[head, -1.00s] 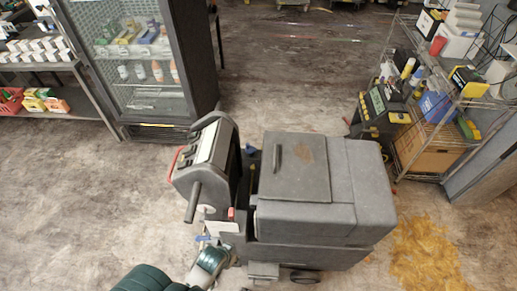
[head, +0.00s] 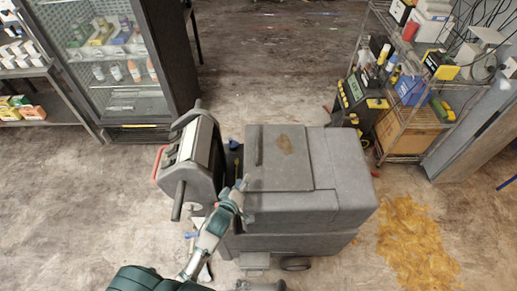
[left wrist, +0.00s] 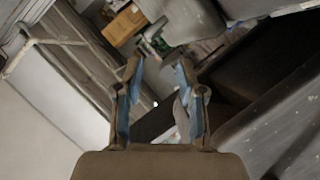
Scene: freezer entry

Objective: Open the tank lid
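The tank lid (head: 285,160) is a flat grey panel with a brown stain on top of a grey floor-cleaning machine (head: 345,180). It lies flat and closed, with a dark slot-like handle (head: 259,152) along its left edge. My left gripper (head: 242,184) is at the machine's near left side, by the lid's near left corner. I cannot tell whether it touches the machine. In the left wrist view, the left gripper's (left wrist: 158,90) two blue-padded fingers stand apart with nothing held between them.
The machine's control console (head: 190,155) with a dark handlebar rises just left of the gripper. A glass-door fridge (head: 120,65) stands behind left. A loaded wire shelf (head: 405,145) stands right. A yellow spill (head: 412,240) lies on the floor to the right.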

